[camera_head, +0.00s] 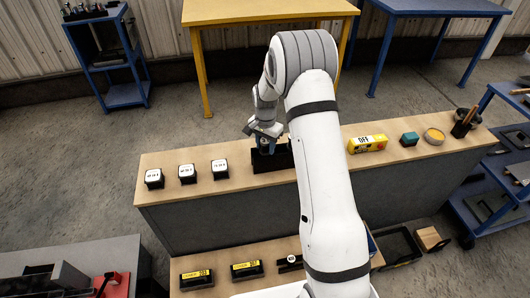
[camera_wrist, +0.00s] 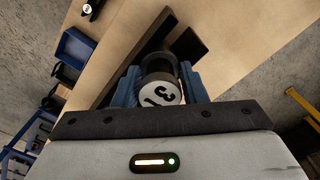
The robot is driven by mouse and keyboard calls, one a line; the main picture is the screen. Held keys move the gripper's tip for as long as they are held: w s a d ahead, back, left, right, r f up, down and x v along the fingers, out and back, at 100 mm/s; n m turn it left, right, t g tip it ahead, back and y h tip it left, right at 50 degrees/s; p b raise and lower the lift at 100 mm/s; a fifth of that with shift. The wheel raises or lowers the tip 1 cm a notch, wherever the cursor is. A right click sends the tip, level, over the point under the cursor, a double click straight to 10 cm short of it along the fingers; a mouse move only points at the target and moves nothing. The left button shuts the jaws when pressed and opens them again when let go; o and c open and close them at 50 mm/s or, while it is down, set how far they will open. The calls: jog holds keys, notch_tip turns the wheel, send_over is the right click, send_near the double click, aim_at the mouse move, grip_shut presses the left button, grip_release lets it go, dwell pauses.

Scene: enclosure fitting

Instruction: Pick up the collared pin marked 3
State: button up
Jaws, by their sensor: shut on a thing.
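In the wrist view a dark cylindrical pin (camera_wrist: 160,72) stands between the blue fingers of my gripper (camera_wrist: 158,84), with a white round end marked 3 facing the camera. The fingers are closed on its two sides. In the head view my gripper (camera_head: 264,148) is over a black holder (camera_head: 272,162) on the wooden bench top. The pin is hard to make out there. The pin's far end is hidden, so I cannot tell whether it is clear of the holder.
Three black blocks with white labels (camera_head: 187,173) stand on the bench (camera_head: 228,200) left of the holder. To the right are a yellow box marked OFF (camera_head: 367,143), a teal block (camera_head: 410,139), a yellow bowl (camera_head: 434,136) and a dark cup (camera_head: 465,124). Labelled black boxes (camera_head: 247,271) sit lower in front.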

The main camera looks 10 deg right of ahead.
grip_shut()
